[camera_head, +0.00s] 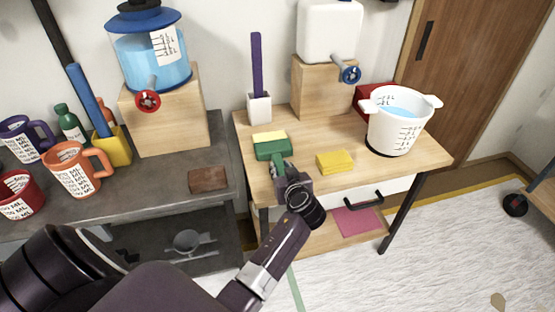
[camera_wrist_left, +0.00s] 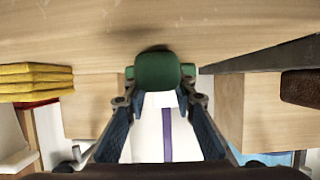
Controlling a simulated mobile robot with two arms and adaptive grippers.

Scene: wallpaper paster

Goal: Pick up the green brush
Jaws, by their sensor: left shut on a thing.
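The green brush (camera_head: 272,148) has a green block head with a pale yellow top and a short green handle. It is at the left part of the wooden table, in front of the white holder. My left gripper (camera_head: 281,173) reaches it from the front and is shut on its handle. In the left wrist view the green brush (camera_wrist_left: 158,72) sits between the fingertips of my left gripper (camera_wrist_left: 158,90). I cannot tell whether the brush touches the tabletop. My right gripper is not in view.
On the wooden table (camera_head: 299,132) are a yellow sponge stack (camera_head: 335,161), a white bucket of water (camera_head: 399,121) and a white holder (camera_head: 259,107) with a purple stick. A brown block (camera_head: 208,179) lies on the grey bench (camera_head: 160,192). Mugs (camera_head: 73,167) stand further left.

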